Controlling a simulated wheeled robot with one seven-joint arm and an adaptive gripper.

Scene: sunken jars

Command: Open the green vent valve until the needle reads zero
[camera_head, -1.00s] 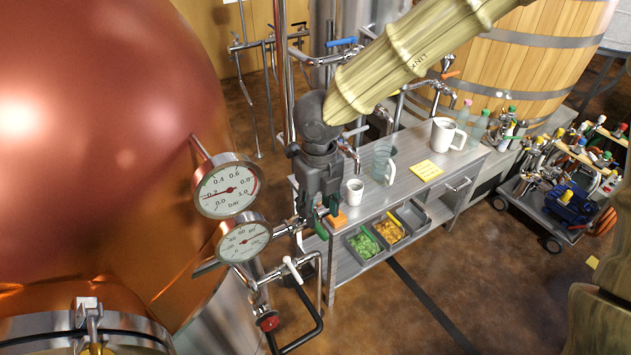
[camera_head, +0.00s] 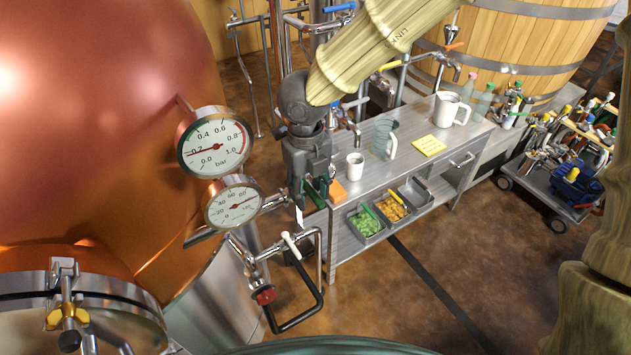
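The bar gauge (camera_head: 214,142) on the copper vessel has a red needle pointing close to the 0.2 mark. A second round dial (camera_head: 233,203) sits just below it, its needle pointing to the upper right. My gripper (camera_head: 304,199) points down right of the dials, at the end of the steel pipe beside them. Dark green parts (camera_head: 318,188) show at its fingertips; I cannot tell whether they are the vent valve's handle or part of the fingers. The gripper hides most of the fitting there. Whether the fingers are shut on anything is unclear.
A white-handled valve (camera_head: 290,243) and a red knob (camera_head: 264,295) sit on piping below the gripper. A steel bench (camera_head: 349,240) with a white mug (camera_head: 355,165), a pitcher (camera_head: 448,108) and bins stands close right. A loaded cart (camera_head: 553,209) is farther right. Floor in front is open.

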